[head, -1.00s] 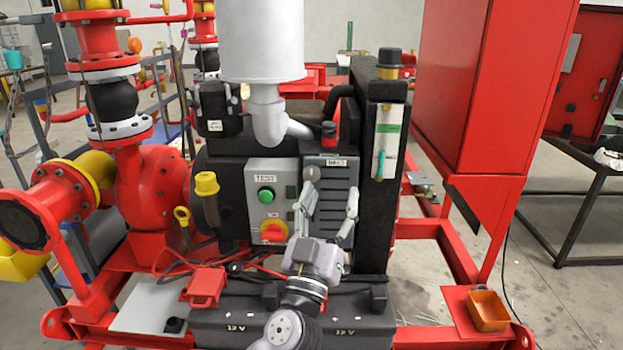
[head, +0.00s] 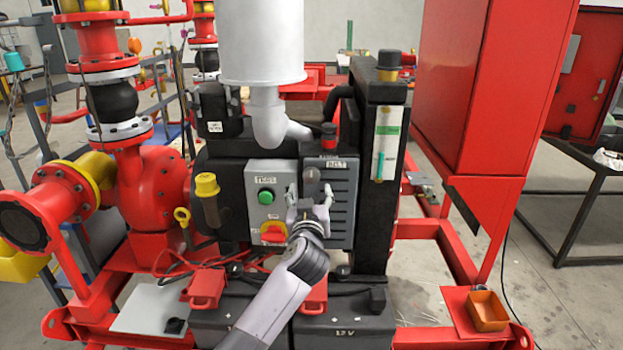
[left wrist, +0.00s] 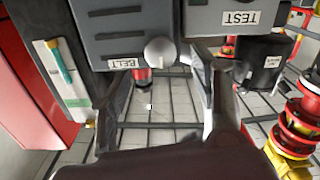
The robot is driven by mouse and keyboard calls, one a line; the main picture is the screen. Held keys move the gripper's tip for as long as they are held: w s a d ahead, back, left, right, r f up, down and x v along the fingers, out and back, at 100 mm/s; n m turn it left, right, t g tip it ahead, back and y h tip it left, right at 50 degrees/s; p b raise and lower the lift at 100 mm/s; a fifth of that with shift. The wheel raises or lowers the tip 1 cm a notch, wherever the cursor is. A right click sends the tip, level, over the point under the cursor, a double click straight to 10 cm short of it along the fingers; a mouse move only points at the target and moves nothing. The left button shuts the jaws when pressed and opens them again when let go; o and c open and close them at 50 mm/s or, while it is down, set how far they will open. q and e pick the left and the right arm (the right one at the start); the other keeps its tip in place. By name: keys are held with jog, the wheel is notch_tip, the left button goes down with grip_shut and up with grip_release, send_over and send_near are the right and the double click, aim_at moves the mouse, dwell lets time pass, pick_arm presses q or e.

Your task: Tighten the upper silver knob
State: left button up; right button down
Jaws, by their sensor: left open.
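The upper silver knob (head: 312,174) is a round grey knob at the upper left of the dark slatted belt guard (head: 342,205). It also shows in the left wrist view (left wrist: 159,51), beside the BELT label. My left gripper (head: 310,190) is open in front of the guard, its fingers spread to either side of the knob and slightly below it in the head view. In the left wrist view the fingers (left wrist: 163,70) flank the knob with gaps on both sides; I see no contact. Any lower knob is hidden. My right gripper is not in view.
Left of the guard is a grey TEST box (head: 268,195) with a green button (head: 265,197) and a red switch (head: 273,233). A black post (head: 385,130) stands to the right. Batteries (head: 345,330) and red cables lie below.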

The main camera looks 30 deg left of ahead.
aim_at(311, 179)
pick_arm(q)
jog(key=x, duration=0.7)
jog(key=shift+w+a, duration=0.1)
jog(key=shift+w, duration=0.15)
